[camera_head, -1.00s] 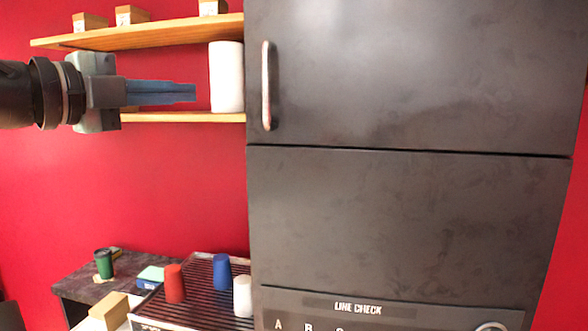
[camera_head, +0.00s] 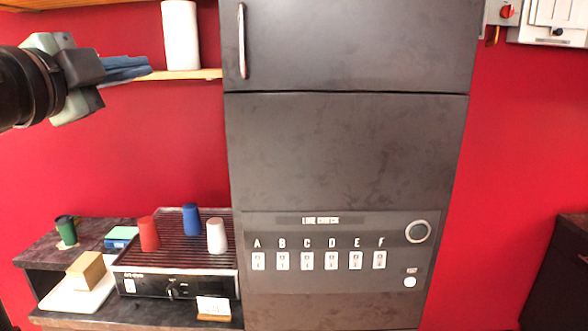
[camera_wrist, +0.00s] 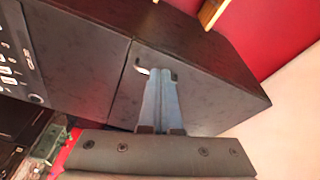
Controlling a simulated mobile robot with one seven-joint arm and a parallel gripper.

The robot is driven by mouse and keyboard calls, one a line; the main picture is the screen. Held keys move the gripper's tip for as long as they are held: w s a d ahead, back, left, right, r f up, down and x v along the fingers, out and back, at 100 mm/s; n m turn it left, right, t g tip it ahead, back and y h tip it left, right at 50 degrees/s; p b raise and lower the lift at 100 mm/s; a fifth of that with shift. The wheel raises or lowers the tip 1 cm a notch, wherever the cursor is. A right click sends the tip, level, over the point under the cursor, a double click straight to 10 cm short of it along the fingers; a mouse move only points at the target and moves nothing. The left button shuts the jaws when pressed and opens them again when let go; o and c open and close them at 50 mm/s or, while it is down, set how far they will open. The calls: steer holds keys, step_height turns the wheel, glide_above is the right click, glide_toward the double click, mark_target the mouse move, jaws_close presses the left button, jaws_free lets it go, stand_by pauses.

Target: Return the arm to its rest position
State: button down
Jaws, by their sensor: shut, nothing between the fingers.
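My gripper (camera_head: 128,68) is at the upper left of the head view, at the height of the lower shelf, with its blue-grey fingers pointing right. The fingers are together and hold nothing. In the wrist view my gripper (camera_wrist: 160,92) points toward the dark cabinet (camera_wrist: 190,95), and its fingertips overlap the cabinet's handle in the picture. In the head view the cabinet (camera_head: 350,140) stands to the right, with a gap between it and the fingers. Its upper door is shut, with a vertical metal handle (camera_head: 242,40).
A white cylinder (camera_head: 181,36) stands on the wooden shelf (camera_head: 205,74) beyond the fingers. Below are a ribbed machine top (camera_head: 172,226) with red (camera_head: 149,234), blue (camera_head: 191,219) and white (camera_head: 216,236) cups, a green cup (camera_head: 66,231) and a box (camera_head: 87,270). Open air lies under my gripper.

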steer(key=s+d+n+t+y, duration=0.4)
steer(key=s+d+n+t, duration=0.15)
steer(key=d+n, duration=0.6)
steer(key=s+d+r+n+t, duration=0.1)
steer(key=s+d+n+t, duration=0.1)
steer(key=s+d, duration=0.2)
steer(key=s+d+r+n+t, duration=0.1)
steer(key=s+d, duration=0.4)
steer(key=s, duration=0.5)
steer(key=shift+s+r+n+t, duration=0.3)
steer(key=shift+r+n, duration=0.35)
steer(key=shift+n, duration=0.5)
